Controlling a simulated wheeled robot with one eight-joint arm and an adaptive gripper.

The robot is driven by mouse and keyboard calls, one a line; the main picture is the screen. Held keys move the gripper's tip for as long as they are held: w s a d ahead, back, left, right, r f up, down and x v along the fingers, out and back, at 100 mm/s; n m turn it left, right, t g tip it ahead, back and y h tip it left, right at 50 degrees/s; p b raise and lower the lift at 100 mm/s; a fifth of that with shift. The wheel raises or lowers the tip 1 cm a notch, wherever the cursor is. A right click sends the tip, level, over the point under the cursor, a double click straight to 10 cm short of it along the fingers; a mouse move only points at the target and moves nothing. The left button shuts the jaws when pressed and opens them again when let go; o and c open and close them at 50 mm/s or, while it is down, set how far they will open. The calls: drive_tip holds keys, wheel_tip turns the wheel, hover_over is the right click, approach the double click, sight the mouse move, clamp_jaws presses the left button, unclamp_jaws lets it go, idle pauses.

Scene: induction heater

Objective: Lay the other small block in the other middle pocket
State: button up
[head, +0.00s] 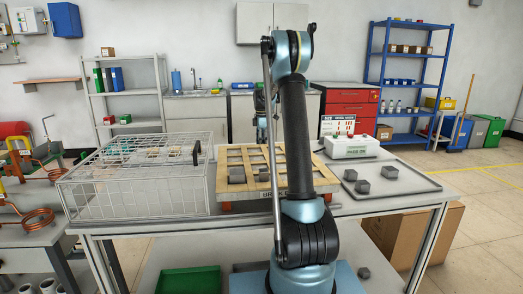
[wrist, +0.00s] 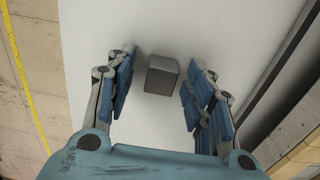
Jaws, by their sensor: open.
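In the wrist view my gripper (wrist: 158,85) is open. A small dark grey block (wrist: 162,75) shows between its blue-padded fingers, on a pale flat surface, with a gap on each side. A small grey block (head: 364,272) lies low in the head view, right of my arm's base; I cannot tell if it is the same one. The wooden pocket frame (head: 225,157) stands on the table behind my arm. It holds a grey block (head: 237,175) and a smaller one (head: 264,174) beside it. My arm hides part of the frame. My gripper is not clear in the head view.
A grey tray (head: 415,183) at the table's right holds several grey blocks (head: 390,172). A white box with a green-lettered label (head: 351,147) stands behind it. A wire cage (head: 135,185) fills the table's left. A dark rail (wrist: 272,75) runs right of the block.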

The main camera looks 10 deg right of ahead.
clamp_jaws()
